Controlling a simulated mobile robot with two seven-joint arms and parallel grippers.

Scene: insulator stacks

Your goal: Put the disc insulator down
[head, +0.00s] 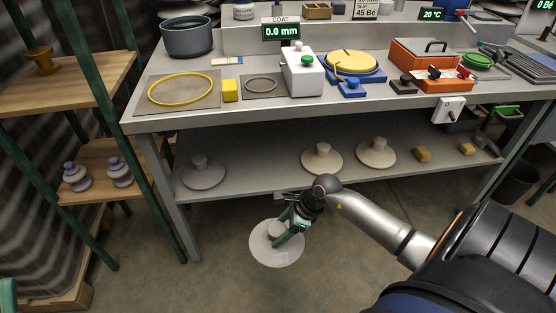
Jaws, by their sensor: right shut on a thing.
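My right gripper (287,232) is shut on a pale disc insulator (276,254). Its green fingers are at the insulator's raised cap, and the wide disc lies below them, in front of the workbench's lower shelf. I cannot tell how far the disc is above the floor. Three similar insulators sit on the lower shelf: one at the left (203,175), one in the middle (322,160) and one to its right (376,153). My left gripper is not clearly seen; only a small green part shows at the lower left edge.
The lower shelf (255,165) has bare room between the left and middle insulators. Yellow blocks (422,154) lie at its right. The bench top (225,112) holds a pot, a yellow ring, a white box and an orange case. A wooden rack (75,90) stands at the left.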

